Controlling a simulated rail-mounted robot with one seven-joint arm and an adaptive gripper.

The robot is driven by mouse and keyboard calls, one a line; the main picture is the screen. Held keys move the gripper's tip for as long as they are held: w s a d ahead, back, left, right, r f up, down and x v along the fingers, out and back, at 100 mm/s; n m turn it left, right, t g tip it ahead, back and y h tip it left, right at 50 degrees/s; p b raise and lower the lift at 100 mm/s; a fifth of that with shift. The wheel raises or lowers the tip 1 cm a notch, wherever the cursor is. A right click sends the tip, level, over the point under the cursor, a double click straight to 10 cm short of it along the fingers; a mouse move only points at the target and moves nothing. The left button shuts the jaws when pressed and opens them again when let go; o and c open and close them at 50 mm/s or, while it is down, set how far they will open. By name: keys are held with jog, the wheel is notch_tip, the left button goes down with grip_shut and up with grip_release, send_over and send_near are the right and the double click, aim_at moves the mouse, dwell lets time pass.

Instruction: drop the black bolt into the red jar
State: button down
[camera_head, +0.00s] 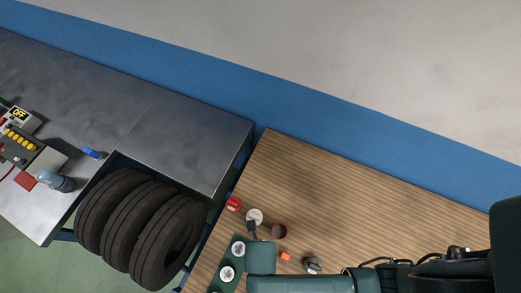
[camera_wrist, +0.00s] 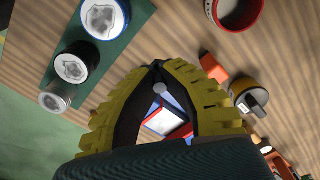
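The red jar (camera_head: 279,231) stands open on the wooden table, with a dark inside in the head view. In the wrist view the red jar (camera_wrist: 235,8) is cut by the top edge and shows a pale inside. My gripper (camera_wrist: 156,68) has its yellow fingers bowed with the dark tips together. A small dark piece with a grey round end, apparently the black bolt (camera_wrist: 160,88), is between the tips, mostly hidden. In the head view my gripper (camera_head: 251,229) is left of the red jar, apart from it.
A green tray (camera_head: 238,262) with round silver-topped items lies left of my gripper. A white round container (camera_head: 255,216), a red item (camera_head: 233,204), an orange piece (camera_head: 285,256) and a dark-and-pale cylinder (camera_head: 312,265) stand nearby. The table's far right is clear. Tires (camera_head: 140,225) sit beyond its left edge.

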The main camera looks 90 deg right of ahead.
jog(key=shift+w, duration=0.1)
jog(key=shift+w+f+m, duration=0.15)
jog(key=shift+f+m, duration=0.15)
jog(key=shift+m, duration=0.1)
jog(key=s+d+r+m+p, duration=0.75)
jog(key=d+p, duration=0.25)
jog(key=p, duration=0.2)
notch_tip(320, 180, down, 7)
jog(key=b, duration=0.4)
jog(key=shift+m+b, duration=0.3)
jog(key=shift+m, duration=0.05)
jog(key=shift+w, duration=0.1)
jog(key=c, duration=1.2)
grip_release()
jog(key=shift+o, duration=0.2)
